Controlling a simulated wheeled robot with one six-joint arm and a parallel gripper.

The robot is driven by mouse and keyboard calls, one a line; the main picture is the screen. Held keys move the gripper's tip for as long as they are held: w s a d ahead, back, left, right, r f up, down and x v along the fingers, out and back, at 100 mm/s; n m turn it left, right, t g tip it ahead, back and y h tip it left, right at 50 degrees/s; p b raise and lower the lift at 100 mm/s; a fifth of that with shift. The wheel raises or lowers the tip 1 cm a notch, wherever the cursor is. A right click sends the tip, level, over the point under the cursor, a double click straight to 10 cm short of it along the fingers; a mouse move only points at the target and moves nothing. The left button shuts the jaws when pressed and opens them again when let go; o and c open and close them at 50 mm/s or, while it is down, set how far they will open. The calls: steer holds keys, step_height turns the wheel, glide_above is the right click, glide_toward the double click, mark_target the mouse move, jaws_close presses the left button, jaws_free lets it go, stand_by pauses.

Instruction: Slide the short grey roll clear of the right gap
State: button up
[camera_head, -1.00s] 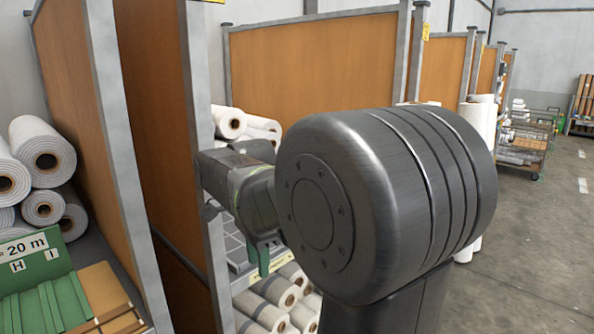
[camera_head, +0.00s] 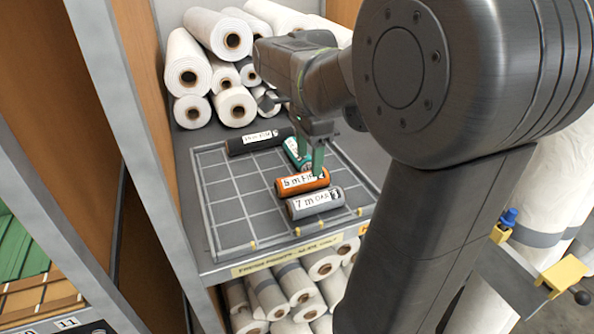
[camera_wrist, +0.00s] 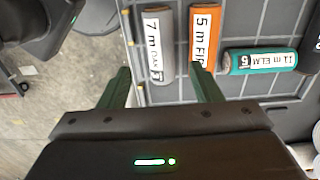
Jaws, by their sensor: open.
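The short grey roll (camera_head: 315,202), labelled 7 m, lies on a gridded rack (camera_head: 222,236) near its front edge. It also shows in the wrist view (camera_wrist: 158,66). An orange roll (camera_head: 302,182) lies beside it, with a narrow space between them in the wrist view. A teal roll (camera_head: 297,153) lies behind, turned crosswise. My gripper (camera_head: 311,160) has green fingers, open and empty, over the orange and teal rolls in the head view. In the wrist view the fingertips (camera_wrist: 161,72) straddle the line of the grey roll, the right one near the orange roll's end. Contact cannot be told.
A dark roll (camera_head: 258,141) lies at the rack's back. White rolls (camera_head: 220,35) are stacked behind it, and more (camera_head: 295,282) lie on the shelf below. A wooden partition (camera_head: 137,50) stands left. The rack's left part is bare. A blue-and-yellow fitting (camera_head: 510,220) is at right.

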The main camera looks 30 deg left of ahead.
mark_target(307, 197)
step_height(307, 197, down, 13)
steer(key=shift+s+f+b, duration=0.1)
steer(key=shift+s+b, duration=0.05)
steer(key=shift+b, duration=0.2)
steer(key=c, duration=0.8)
steer(key=shift+s+a, duration=1.35)
steer(key=shift+s, duration=0.2)
steer(key=shift+s+a, duration=1.3)
steer(key=shift+s, duration=0.2)
steer(key=o, duration=1.1)
step_height(307, 197, up, 14)
steer(key=shift+p, duration=0.4)
